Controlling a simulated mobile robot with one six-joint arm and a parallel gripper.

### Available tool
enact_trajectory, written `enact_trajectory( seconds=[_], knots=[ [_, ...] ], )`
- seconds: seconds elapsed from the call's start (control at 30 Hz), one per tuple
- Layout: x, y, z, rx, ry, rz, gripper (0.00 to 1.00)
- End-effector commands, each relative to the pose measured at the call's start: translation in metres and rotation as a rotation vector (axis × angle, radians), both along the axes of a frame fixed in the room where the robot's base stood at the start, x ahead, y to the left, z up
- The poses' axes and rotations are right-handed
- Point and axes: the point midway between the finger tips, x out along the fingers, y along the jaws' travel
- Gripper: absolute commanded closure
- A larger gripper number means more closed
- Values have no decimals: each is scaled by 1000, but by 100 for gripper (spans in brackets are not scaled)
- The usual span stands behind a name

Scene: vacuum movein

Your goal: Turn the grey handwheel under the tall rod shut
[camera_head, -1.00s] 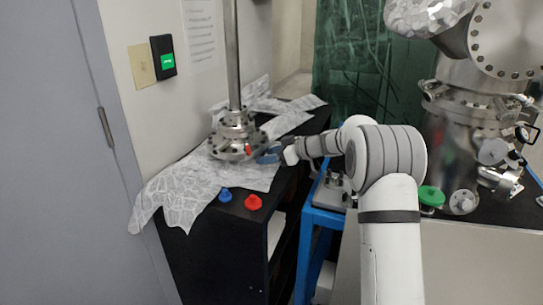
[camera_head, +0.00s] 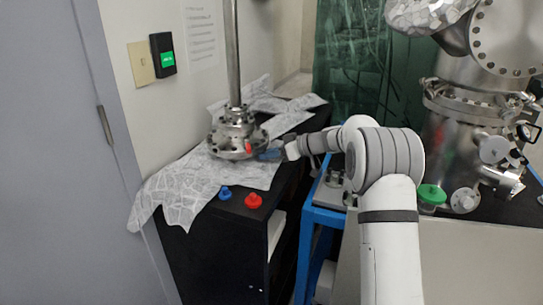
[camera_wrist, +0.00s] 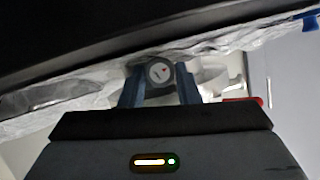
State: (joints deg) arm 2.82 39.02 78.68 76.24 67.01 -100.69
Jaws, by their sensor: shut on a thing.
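The tall metal rod (camera_head: 232,55) stands upright on a flanged steel base (camera_head: 235,132) on the black cabinet. My gripper (camera_head: 262,154) is at the right side of this base, with its blue fingers pointing left towards it. In the wrist view, my two blue fingers are shut on a small round grey handwheel (camera_wrist: 159,72), one finger on each side of it. A pale disc with a small dark and reddish mark shows on its face. In the head view I cannot make out the handwheel beside the fingers. A small red part (camera_head: 248,148) shows on the base close to my fingertips.
Crumpled foil (camera_head: 180,190) covers part of the black cabinet top (camera_head: 237,207). A blue knob (camera_head: 225,193) and a red knob (camera_head: 254,200) stand near its front edge. A blue frame (camera_head: 322,216) and large steel chamber (camera_head: 455,130) are to the right.

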Motion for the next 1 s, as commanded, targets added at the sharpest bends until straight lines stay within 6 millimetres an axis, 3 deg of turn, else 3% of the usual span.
enact_trajectory(
  seconds=[0.2,0.5,0.53,0.77,1.0],
  knots=[
    [0,0,-2,39,101,4,93],
    [-1,0,-2,41,109,4,93],
    [-1,0,-2,41,109,4,68],
    [0,0,-1,41,106,2,49],
    [0,-1,-1,41,105,0,49]
  ],
)
